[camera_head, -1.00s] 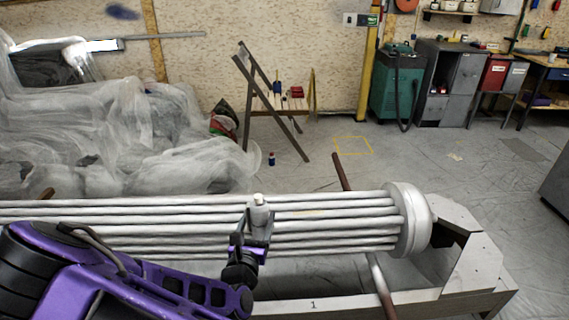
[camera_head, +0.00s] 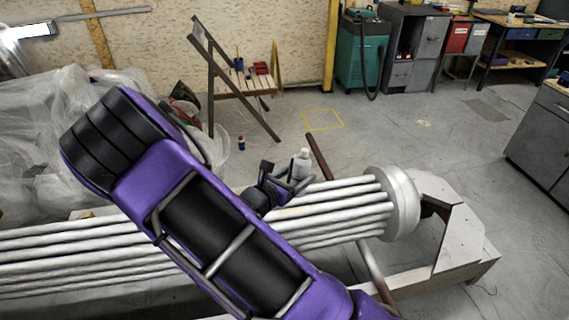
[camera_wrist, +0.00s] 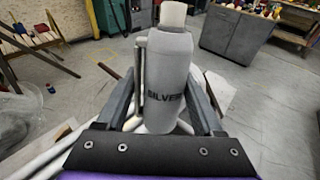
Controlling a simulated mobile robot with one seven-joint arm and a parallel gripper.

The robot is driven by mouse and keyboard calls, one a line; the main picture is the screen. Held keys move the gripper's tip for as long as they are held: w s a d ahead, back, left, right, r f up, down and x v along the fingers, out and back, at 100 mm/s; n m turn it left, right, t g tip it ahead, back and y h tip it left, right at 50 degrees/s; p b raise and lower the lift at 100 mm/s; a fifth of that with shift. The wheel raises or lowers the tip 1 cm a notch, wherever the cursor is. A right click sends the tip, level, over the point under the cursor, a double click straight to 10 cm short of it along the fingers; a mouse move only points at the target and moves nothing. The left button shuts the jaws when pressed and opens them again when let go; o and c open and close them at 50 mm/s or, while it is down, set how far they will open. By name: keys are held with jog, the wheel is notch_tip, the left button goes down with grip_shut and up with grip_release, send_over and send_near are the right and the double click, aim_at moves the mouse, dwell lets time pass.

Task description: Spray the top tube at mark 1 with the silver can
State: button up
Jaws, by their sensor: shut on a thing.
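The silver can (camera_head: 302,163) is a pale upright can, and its label reads SILVER in the wrist view (camera_wrist: 167,95). My gripper (camera_head: 288,184) is shut on it, with a finger on each side. It holds the can at the far side of the tube bundle, left of the round end plate. The top tube (camera_head: 345,184) runs along the bundle's far edge; my arm covers its middle stretch. Mark 1 is not visible now; my arm covers the part of the front beam where a 1 showed earlier.
The round end plate (camera_head: 401,203) and pale support frame (camera_head: 455,225) stand at the right. A brown rod (camera_head: 319,158) slants up behind the tubes. Plastic-sheeted items (camera_head: 60,140) fill the left. A wooden chair (camera_head: 235,80) stands behind; the floor behind the end plate is clear.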

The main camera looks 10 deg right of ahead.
jog(key=w+d+f+m+g+y+b, duration=0.1)
jog(key=d+f+m+g+y, duration=0.3)
jog(key=m, duration=0.6)
jog(key=a+f+m+g+y, duration=0.1)
jog(key=f+m+g+y, duration=0.2)
jog(key=m+g+y, duration=0.5)
jog(key=w+d+f+m+g+y+b, duration=0.1)
jog(key=d+f+m+g+y, duration=0.2)
jog(key=m, duration=0.9)
jog(key=w+a+m+t+h+b, duration=0.15)
jog(key=w+a+m, duration=0.25)
jog(key=w+m, duration=0.5)
jog(key=w+a+m+t+h+b, duration=0.1)
jog(key=w+a+m+t, duration=0.3)
jog(key=m, duration=0.9)
notch_tip(320, 180, down, 5)
jog(key=g+b, duration=0.1)
jog(key=b, duration=0.1)
jog(key=d+b, duration=0.2)
jog(key=d, duration=2.1)
jog(key=shift+w+m, duration=0.3)
